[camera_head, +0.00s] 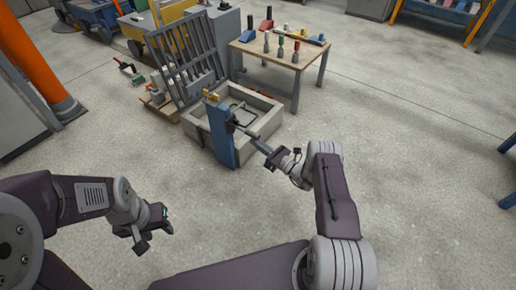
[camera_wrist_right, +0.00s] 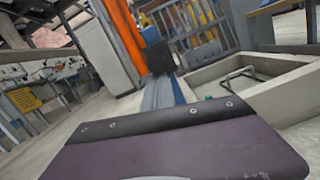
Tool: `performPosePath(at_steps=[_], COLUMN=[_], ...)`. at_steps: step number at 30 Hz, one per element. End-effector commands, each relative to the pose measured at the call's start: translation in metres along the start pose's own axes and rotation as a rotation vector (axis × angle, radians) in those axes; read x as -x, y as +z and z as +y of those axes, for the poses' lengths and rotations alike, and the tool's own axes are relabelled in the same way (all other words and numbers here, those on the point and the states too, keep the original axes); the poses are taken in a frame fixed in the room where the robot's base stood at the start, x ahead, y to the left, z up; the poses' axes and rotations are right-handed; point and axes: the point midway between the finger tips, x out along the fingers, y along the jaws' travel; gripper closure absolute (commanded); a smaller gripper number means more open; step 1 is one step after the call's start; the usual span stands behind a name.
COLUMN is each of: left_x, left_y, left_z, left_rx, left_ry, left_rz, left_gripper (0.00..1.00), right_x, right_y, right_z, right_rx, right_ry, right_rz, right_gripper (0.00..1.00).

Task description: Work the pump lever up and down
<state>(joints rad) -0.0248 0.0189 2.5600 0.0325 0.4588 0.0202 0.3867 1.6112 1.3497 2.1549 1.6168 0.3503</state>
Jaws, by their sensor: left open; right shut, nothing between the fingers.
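The pump lever (camera_head: 250,137) is a grey rod with a dark joint on a blue upright post (camera_head: 222,138). It slopes down from the post toward my right gripper. My right gripper (camera_head: 273,157) is shut at the lever's near end, and I cannot tell whether it touches it. In the right wrist view the blue post (camera_wrist_right: 165,92) stands ahead with a black block (camera_wrist_right: 160,57) on it; the fingertips are not clear there. My left gripper (camera_head: 154,236) is open and empty, low over bare floor at the left.
A grey square mould frame (camera_head: 262,123) lies behind the post, with a barred grey panel (camera_head: 190,65) leaning up at its back. A wooden table (camera_head: 285,57) with coloured tools stands behind. An orange column (camera_head: 38,60) is at left. The floor in front and right is clear.

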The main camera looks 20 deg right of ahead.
Motion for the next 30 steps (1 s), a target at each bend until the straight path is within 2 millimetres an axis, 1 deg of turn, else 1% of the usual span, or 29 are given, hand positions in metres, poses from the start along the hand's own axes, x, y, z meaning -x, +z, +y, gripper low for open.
performPosePath(at_steps=[5, 8, 11, 15, 18, 21, 25, 30], left_x=[0.000, 0.007, 0.030, 0.072, 0.095, 0.111, 0.120, 0.119], left_y=[0.000, -0.001, -0.003, -0.007, -0.010, -0.012, -0.013, -0.012], left_z=[0.000, 0.000, 0.001, 0.001, 0.002, 0.002, 0.002, 0.002], left_rx=[0.000, 0.000, 0.000, 0.000, 0.000, 0.000, 0.000, 0.000], left_ry=[0.000, 0.000, 0.000, 0.000, 0.000, 0.000, 0.000, 0.000], left_rz=[0.000, 0.000, 0.000, 0.000, 0.000, 0.000, 0.000, 0.000], left_gripper=[0.57, 0.57, 0.57, 0.57, 0.57, 0.57, 0.57, 0.57], right_x=[0.000, -0.001, -0.003, -0.005, -0.007, -0.009, -0.011, -0.013], right_y=[0.001, 0.006, 0.020, 0.040, 0.048, 0.052, 0.057, 0.058], right_z=[0.000, 0.001, 0.003, 0.007, 0.009, 0.010, 0.011, 0.011], right_rx=[0.001, 0.002, 0.004, 0.011, 0.013, 0.017, 0.018, 0.018], right_ry=[0.000, -0.002, -0.010, -0.031, -0.046, -0.059, -0.065, -0.065], right_rz=[-0.002, 0.008, 0.052, 0.162, 0.243, 0.309, 0.340, 0.336], right_gripper=[1.00, 1.00, 1.00, 1.00, 1.00, 1.00, 1.00, 1.00])
